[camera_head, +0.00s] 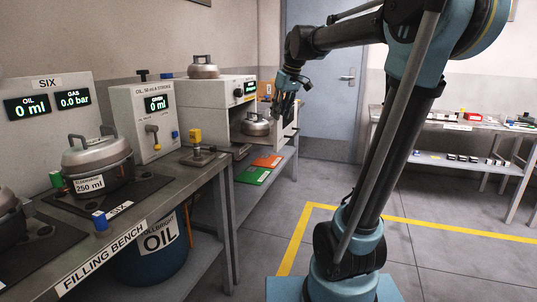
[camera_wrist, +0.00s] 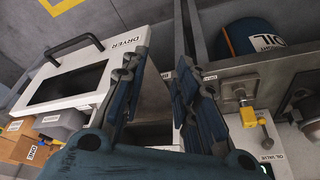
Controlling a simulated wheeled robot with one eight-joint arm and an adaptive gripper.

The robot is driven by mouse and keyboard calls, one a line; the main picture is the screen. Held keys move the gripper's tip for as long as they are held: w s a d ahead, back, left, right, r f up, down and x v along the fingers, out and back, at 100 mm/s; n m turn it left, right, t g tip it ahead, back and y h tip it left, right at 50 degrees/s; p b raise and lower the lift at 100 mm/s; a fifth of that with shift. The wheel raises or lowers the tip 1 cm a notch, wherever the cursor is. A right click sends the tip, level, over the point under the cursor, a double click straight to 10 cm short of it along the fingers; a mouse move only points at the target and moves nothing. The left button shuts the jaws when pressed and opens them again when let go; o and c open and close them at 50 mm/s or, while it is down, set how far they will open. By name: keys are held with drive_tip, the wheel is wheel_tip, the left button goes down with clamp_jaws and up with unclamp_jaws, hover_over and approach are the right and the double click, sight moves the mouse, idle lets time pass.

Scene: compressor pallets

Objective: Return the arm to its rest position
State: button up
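My arm reaches from the right across the head view, bent over toward the benches. My gripper (camera_head: 287,103) hangs in front of the white dryer (camera_head: 222,88), close to its open front. In the wrist view the two blue fingers of my gripper (camera_wrist: 162,75) stand apart with nothing between them. The dryer door (camera_wrist: 75,85), white with a dark window and black handle, is left of the fingers in the wrist view. A silver compressor (camera_head: 255,125) sits inside the dryer opening, left of and below my gripper. The two look apart.
The filling bench (camera_head: 150,215) runs along the left, with a silver compressor (camera_head: 97,160) labelled 250 ml on it. An oil drum (camera_head: 150,255) stands beneath. Another compressor (camera_head: 203,68) sits on top of the dryer. A shelf table (camera_head: 450,160) stands right. The middle floor is clear.

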drive_tip(key=s+d+f+m, duration=0.2)
drive_tip(key=s+d+f, duration=0.3)
drive_tip(key=s+f, duration=0.4)
drive_tip(key=s+d+f+m+h, duration=0.1)
drive_tip(key=s+d+f, duration=0.3)
drive_tip(key=s+f, duration=0.6)
drive_tip(key=s+d+f+m+h, duration=0.1)
drive_tip(key=s+d+f+m, duration=0.3)
drive_tip(key=s+f, duration=0.5)
drive_tip(key=shift+s+d+f+g, duration=0.35)
drive_tip(key=shift+s+d+g, duration=0.1)
drive_tip(key=shift+d, duration=0.35)
